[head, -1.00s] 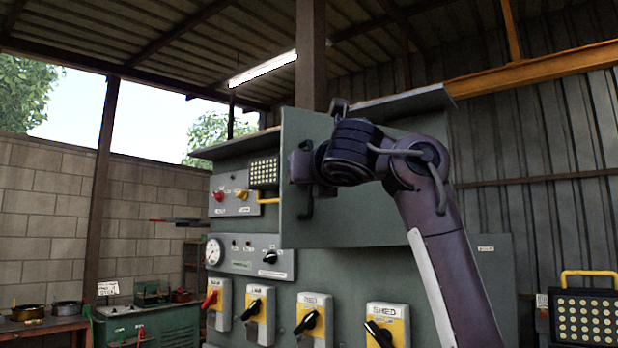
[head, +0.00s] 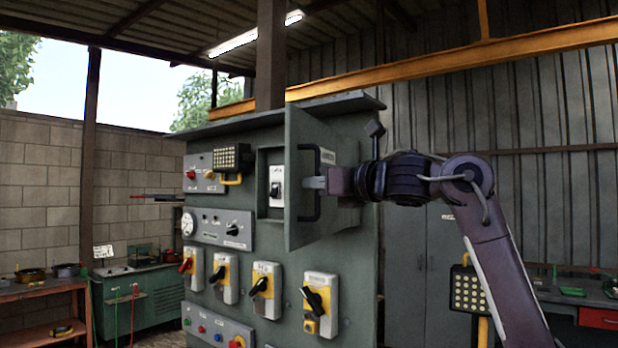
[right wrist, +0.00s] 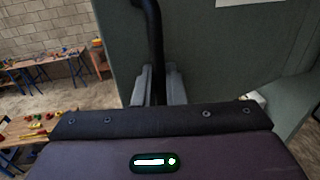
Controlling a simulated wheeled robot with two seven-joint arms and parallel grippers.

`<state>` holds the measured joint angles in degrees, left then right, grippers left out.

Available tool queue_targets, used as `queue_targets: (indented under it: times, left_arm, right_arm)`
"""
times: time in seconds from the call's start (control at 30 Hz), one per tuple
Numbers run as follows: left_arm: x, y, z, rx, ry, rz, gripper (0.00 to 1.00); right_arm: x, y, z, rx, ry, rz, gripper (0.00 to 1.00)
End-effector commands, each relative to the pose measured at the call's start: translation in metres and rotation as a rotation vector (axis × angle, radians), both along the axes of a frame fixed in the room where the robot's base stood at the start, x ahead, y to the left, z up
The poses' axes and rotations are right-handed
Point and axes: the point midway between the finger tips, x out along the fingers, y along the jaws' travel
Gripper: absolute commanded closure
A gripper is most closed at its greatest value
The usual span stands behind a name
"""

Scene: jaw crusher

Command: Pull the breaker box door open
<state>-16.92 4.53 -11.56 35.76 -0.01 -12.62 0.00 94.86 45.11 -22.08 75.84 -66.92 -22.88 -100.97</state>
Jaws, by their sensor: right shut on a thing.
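The breaker box door (head: 340,160) is a grey-green panel on the upper part of the control cabinet (head: 350,255). It stands swung out, and a breaker switch (head: 277,186) shows in the opening to its left. The door has a black bar handle (head: 308,210). My right gripper (head: 312,183) is shut on the handle from the right side. In the right wrist view the fingers (right wrist: 158,85) lie on both sides of the black handle (right wrist: 153,40), with the door face (right wrist: 215,50) behind. My left gripper is not in view.
Rotary switches (head: 316,302) and a gauge (head: 188,224) sit on the cabinet front. A work lamp (head: 468,290) stands to the right, before a bench with a red drawer (head: 600,318). A green machine (head: 140,295) and a wooden table (head: 40,292) are at the left.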

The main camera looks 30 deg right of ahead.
Motion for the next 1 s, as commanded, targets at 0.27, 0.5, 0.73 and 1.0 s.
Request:
queue_targets:
  times: [0.27,0.5,0.73,1.0]
  left_arm:
    - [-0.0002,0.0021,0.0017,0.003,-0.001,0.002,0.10]
    - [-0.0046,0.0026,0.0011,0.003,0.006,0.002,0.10]
    - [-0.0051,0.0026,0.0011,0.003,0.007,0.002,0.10]
    - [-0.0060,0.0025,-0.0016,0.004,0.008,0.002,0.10]
  right_arm:
    - [-0.0024,-0.0069,0.0019,0.003,-0.004,-0.006,1.00]
    - [-0.0025,-0.0071,0.0024,0.005,-0.005,-0.006,1.00]
    - [-0.0023,-0.0069,0.0018,0.003,-0.003,-0.006,0.74]
    - [-0.0054,-0.0077,0.0004,0.002,-0.004,-0.005,0.74]
